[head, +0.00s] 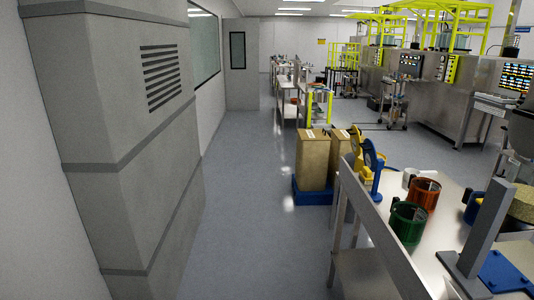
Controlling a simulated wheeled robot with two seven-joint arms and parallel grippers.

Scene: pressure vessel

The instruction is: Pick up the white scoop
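A small white object (410,175) stands on the metal table (450,185) at the right, behind the green and orange containers. It is small and partly hidden by the orange container, so I cannot tell whether it is the white scoop. No other likely scoop shows clearly. Neither of my grippers is in view.
The table also holds a green container (408,222), an orange container (425,194), a blue stand (374,165) and a grey upright post (486,226). Brown boxes (312,160) stand beyond it. A grey cabinet (120,110) fills the left; the floor (255,215) between is clear.

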